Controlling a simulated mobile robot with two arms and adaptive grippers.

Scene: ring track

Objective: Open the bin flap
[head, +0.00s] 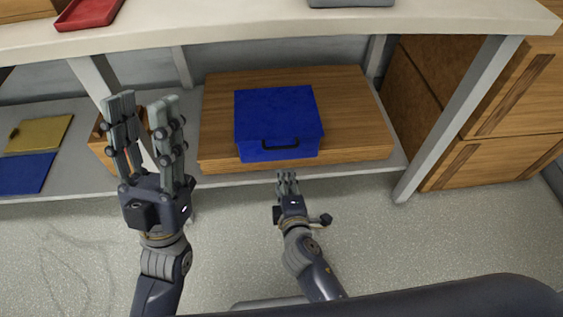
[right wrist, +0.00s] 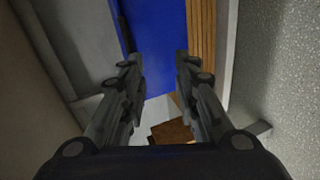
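The blue bin (head: 277,113) sits on a wooden board on the lower shelf. Its front face carries a black handle (head: 280,143), and the flap looks shut. My right gripper (head: 288,178) is just in front of and below the handle, apart from it in the head view. In the right wrist view its fingers (right wrist: 157,60) are spread with nothing between them, and the blue bin (right wrist: 155,30) shows beyond the tips. A dark strip beside the blue there may be the handle; I cannot tell. My left gripper (head: 146,105) is raised, open and empty, left of the bin.
The wooden board (head: 345,110) lies on the grey lower shelf (head: 75,185). The table top (head: 210,25) overhangs it, with a red tray (head: 88,13) on it. A table leg (head: 455,120) and wooden drawers (head: 515,95) stand at right. Yellow (head: 38,134) and blue (head: 25,173) panels lie at left.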

